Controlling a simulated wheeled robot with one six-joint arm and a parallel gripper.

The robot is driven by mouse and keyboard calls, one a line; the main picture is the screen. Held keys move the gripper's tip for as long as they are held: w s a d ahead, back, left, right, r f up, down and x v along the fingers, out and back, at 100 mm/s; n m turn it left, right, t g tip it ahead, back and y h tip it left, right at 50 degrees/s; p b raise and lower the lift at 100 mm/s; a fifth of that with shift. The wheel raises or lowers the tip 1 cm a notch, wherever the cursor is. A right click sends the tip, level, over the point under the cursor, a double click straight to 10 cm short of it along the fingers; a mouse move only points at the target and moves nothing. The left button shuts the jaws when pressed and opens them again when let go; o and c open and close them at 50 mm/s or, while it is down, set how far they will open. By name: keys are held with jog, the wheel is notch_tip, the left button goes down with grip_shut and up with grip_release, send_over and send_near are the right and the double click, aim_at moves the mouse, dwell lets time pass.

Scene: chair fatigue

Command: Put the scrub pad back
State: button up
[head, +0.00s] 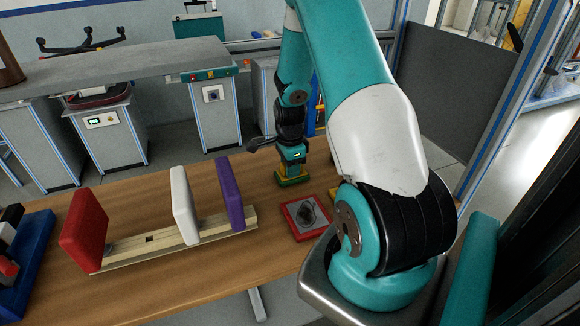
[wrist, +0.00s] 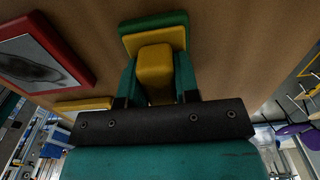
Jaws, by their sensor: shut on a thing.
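The scrub pad (head: 293,181), with a green layer, a yellow layer and a yellow grip block, is at the far side of the wooden table in the head view. My gripper (head: 292,163) points down and is shut on its yellow block. In the wrist view the block (wrist: 155,68) sits between my teal fingers (wrist: 155,84), with the yellow and green layers (wrist: 154,22) beyond it. The pad is on or just above the tabletop; I cannot tell which.
A wooden rail (head: 150,250) holds upright red (head: 83,230), white (head: 184,205) and purple (head: 229,193) panels. A blue tray (head: 32,250) stands at the left. A yellow piece (wrist: 82,104) lies near the frame.

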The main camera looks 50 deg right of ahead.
jog(key=shift+f, duration=0.2)
jog(key=o, duration=0.9)
jog(key=shift+r, duration=0.15)
